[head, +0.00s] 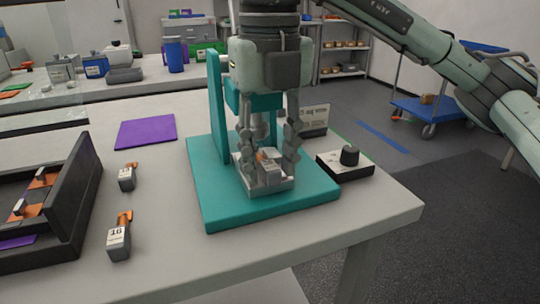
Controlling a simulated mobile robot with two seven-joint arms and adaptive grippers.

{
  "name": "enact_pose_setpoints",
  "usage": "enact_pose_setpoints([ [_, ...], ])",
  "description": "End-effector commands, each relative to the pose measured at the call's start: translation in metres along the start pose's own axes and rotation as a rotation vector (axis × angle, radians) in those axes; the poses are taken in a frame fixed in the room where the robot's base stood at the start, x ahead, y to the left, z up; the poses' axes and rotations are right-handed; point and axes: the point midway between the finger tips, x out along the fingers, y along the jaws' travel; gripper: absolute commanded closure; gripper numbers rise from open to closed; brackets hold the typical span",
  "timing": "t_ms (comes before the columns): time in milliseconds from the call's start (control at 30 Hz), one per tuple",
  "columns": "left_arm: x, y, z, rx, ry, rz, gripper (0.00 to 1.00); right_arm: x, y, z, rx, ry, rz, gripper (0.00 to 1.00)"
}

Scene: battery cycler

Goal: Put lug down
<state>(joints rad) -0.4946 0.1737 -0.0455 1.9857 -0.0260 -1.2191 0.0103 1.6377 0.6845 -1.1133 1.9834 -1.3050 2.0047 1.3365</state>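My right gripper (268,160) points straight down over the teal press stand (215,178). Its two fingers close in on a lug (268,154) with an orange top and a pale label, low in the grey block (268,188) on the stand's base. The fingers hide part of the lug, and I cannot tell whether it rests fully on the block. Two similar lugs stand on the table to the left: one farther back (127,178) and one nearer, labelled 16 (119,238). My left gripper is not in view.
A dark tray (85,195) with orange-and-grey parts stands at the left. A purple mat (146,131) lies behind the lugs. A control box with a black knob (346,163) sits right of the stand, by the table edge. The table front is clear.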

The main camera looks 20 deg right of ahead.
Motion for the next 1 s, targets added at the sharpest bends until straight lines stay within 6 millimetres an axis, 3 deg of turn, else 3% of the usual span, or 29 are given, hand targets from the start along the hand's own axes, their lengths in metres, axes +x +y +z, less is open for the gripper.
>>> enact_pose_setpoints([
  [367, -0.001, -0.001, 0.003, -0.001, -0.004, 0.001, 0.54, -0.004, 0.000, 0.000, 0.000, 0.000, 0.000, 0.61],
  [400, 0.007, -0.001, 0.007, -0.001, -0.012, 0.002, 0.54, -0.007, 0.000, 0.000, 0.000, -0.001, 0.000, 0.61],
  [667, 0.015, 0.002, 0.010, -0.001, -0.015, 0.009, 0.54, -0.062, 0.000, 0.001, 0.001, -0.006, -0.001, 0.61],
  [800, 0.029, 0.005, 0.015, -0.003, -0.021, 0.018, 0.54, -0.091, 0.000, 0.000, 0.002, -0.004, -0.001, 0.61],
  [1000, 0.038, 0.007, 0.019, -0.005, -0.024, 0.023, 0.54, -0.117, 0.000, 0.000, 0.001, -0.002, -0.001, 0.61],
])
